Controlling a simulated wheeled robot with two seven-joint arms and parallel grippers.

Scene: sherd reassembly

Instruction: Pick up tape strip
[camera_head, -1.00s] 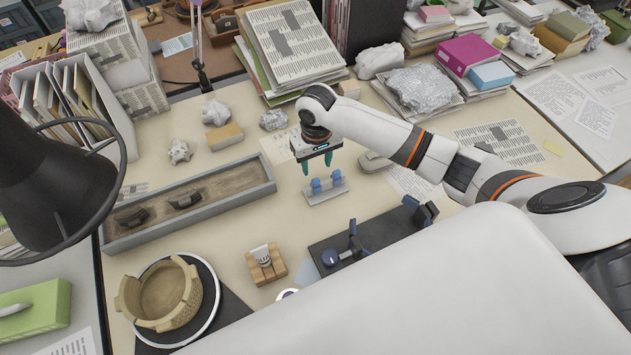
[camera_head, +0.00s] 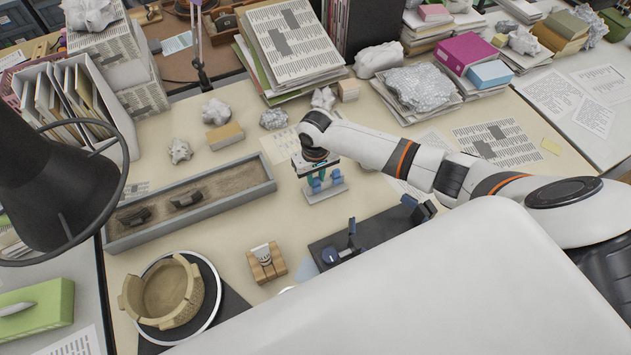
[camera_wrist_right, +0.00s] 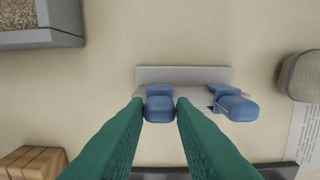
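A small grey holder (camera_head: 338,189) stands on the table with two blue pieces on it, which look like the tape strips. The left blue piece (camera_wrist_right: 159,108) and the right blue piece (camera_wrist_right: 238,107) show clearly in the right wrist view. My right gripper (camera_wrist_right: 160,102) has green fingers, open, with one fingertip on each side of the left blue piece. Whether they touch it I cannot tell. In the head view the right gripper (camera_head: 314,192) is low over the holder and partly covers the blue pieces. My left gripper is not in view.
A grey sand tray (camera_head: 262,184) with dark sherds lies left of the holder. A partly rebuilt pot (camera_head: 165,290) sits on a turntable, near a wooden block stand (camera_head: 267,267). A dark mat with tools (camera_head: 375,235) lies in front. A black lamp (camera_head: 50,165) blocks the left.

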